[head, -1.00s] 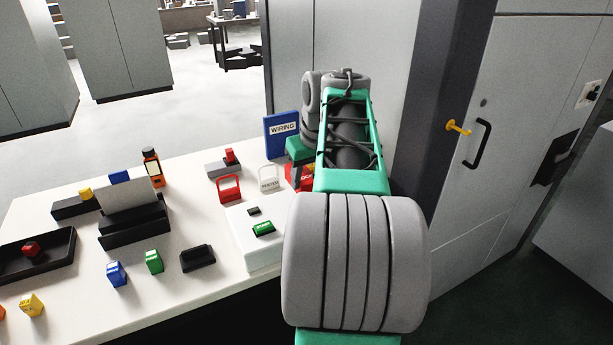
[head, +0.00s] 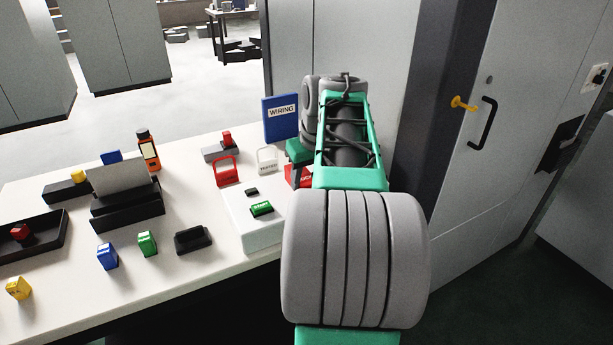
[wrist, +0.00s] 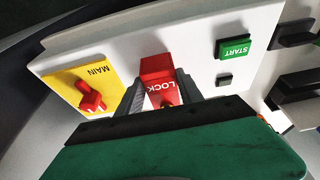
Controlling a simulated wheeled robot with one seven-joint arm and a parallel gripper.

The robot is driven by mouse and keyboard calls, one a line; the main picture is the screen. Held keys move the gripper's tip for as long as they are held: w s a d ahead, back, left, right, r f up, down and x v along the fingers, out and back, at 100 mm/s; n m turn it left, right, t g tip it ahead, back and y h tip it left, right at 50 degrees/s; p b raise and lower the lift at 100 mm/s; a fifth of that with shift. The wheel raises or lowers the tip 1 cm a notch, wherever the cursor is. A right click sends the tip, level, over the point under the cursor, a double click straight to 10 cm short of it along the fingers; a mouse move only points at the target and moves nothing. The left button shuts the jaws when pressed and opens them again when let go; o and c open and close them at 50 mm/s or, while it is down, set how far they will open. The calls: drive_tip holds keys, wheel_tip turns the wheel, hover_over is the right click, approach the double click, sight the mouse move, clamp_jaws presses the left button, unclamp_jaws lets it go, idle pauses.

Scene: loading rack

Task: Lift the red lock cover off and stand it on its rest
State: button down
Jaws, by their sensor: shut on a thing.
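The red lock cover (wrist: 157,68), lettered LOCK, is in the middle of the wrist view on a white panel. My gripper (wrist: 162,95) is shut on it, with one grey finger on each side. Whether the cover is clear of the panel, I cannot tell. In the head view my arm hides the gripper and its grip. A red lettered thing (head: 298,175) shows partly beside my arm there; I cannot tell if it is the cover. I cannot make out the cover's rest.
The white panel (wrist: 205,40) also carries a yellow MAIN plate (wrist: 75,65) with a red switch (wrist: 90,97) and a green START button (wrist: 233,47). In the head view, a blue WIRING binder (head: 281,118), red padlock-like tag (head: 227,172) and black tray (head: 60,238) are on the table.

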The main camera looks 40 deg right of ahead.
drive_tip(key=c, duration=0.7)
unclamp_jaws()
